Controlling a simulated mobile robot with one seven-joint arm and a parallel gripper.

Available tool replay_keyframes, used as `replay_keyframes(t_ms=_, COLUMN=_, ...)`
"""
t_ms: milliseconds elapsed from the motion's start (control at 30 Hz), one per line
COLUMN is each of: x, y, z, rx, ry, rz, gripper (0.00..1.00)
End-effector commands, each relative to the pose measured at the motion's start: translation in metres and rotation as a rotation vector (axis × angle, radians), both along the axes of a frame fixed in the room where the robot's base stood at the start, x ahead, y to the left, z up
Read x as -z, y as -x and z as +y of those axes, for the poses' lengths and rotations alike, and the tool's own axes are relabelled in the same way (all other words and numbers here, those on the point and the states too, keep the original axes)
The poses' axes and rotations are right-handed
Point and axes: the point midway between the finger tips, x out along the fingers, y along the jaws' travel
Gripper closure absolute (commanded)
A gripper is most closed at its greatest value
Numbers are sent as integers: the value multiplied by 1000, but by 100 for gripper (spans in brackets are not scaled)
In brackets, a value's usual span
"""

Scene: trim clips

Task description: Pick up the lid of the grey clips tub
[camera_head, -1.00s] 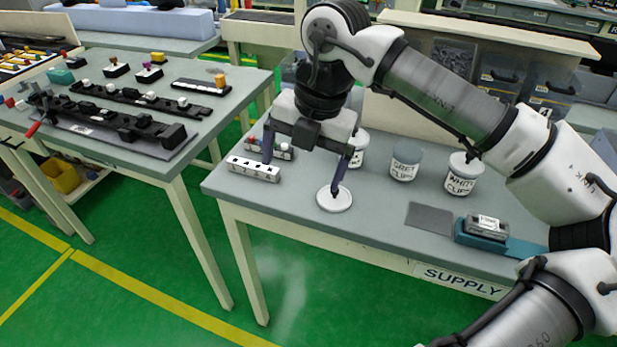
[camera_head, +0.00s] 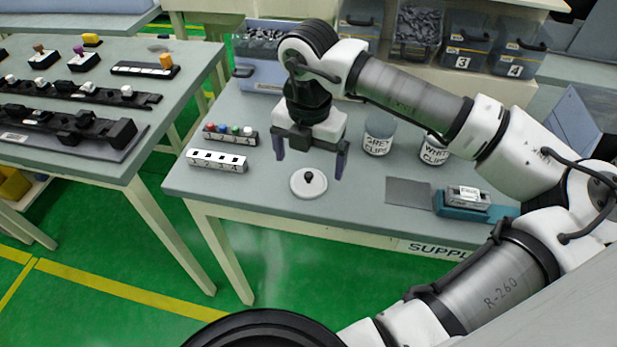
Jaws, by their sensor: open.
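The grey clips tub (camera_head: 377,143) stands on the supply table, right of my gripper. Its top looks grey, and I cannot tell whether that is a lid or its contents. A round white lid with a black knob (camera_head: 308,183) lies flat on the table near the front edge. I cannot tell from its look which tub it belongs to. My gripper (camera_head: 310,158) is open and empty, its fingers pointing down. In the picture it is just above the white lid, apart from it.
The white clips tub (camera_head: 434,149) stands right of the grey one, partly behind my arm. A numbered white block (camera_head: 217,161) and a rack of coloured pegs (camera_head: 230,135) lie at left. A dark grey mat (camera_head: 408,192) and a teal holder (camera_head: 462,210) lie at right.

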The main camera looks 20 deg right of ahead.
Motion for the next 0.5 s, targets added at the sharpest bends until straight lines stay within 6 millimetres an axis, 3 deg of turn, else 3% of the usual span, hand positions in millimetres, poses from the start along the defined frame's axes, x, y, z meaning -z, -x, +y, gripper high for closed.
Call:
replay_keyframes(t_ms=333, x=42, y=0, z=4, rx=-1, ry=-4, rz=1, gripper=4)
replay_keyframes(t_ms=500, x=52, y=0, z=3, rx=-1, ry=-1, rz=1, gripper=4)
